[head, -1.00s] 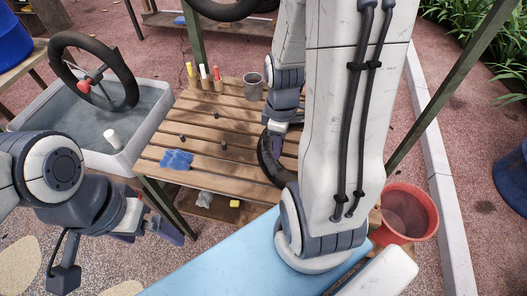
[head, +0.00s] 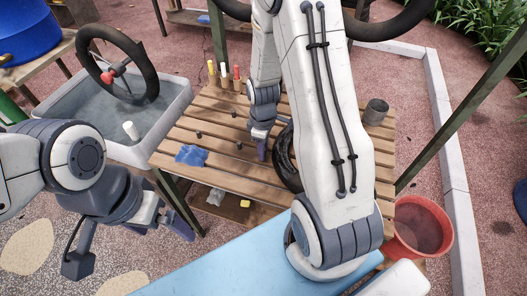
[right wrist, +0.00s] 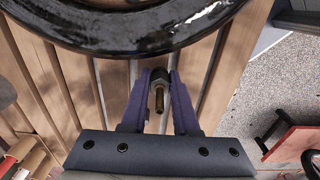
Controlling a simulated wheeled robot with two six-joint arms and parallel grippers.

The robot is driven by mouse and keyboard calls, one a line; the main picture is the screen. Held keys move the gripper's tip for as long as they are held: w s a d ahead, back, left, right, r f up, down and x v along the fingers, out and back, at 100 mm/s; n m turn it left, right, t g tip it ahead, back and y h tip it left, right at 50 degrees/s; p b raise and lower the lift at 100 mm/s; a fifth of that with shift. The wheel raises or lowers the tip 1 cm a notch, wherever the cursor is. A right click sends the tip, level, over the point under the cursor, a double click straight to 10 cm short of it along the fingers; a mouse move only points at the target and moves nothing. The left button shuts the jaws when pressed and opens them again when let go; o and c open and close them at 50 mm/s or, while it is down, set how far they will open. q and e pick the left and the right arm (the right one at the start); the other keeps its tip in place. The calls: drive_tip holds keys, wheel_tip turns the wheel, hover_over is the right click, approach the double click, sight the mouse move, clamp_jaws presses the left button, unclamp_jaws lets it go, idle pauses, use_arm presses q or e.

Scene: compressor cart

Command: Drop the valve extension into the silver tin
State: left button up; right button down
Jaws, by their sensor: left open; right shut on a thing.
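My right gripper (head: 262,150) is low over the slatted table, just left of the black tyre. In the right wrist view its fingers (right wrist: 158,100) are shut on the valve extension (right wrist: 158,98), a small brass-coloured threaded piece with a dark upper end. A grey tin (head: 376,111) stands at the table's back right, right of my right arm. Another grey tin seen earlier near the markers is now hidden behind my right arm; I cannot tell which is the silver one. My left gripper (head: 181,218) is open and empty, left of the table's front.
The tyre (head: 287,158) lies on the table (head: 225,160). A blue cloth (head: 191,155), several small dark pieces and coloured markers (head: 224,75) are there too. A water tub (head: 160,135) with a steering-wheel-like ring stands left; a red bucket (head: 420,225) stands right.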

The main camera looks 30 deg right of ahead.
drive_tip(key=shift+f, duration=0.75)
drive_tip(key=shift+f, duration=0.25)
drive_tip(key=c, duration=0.7)
unclamp_jaws()
drive_tip(key=shift+r, duration=0.1)
drive_tip(key=shift+o, duration=0.2)
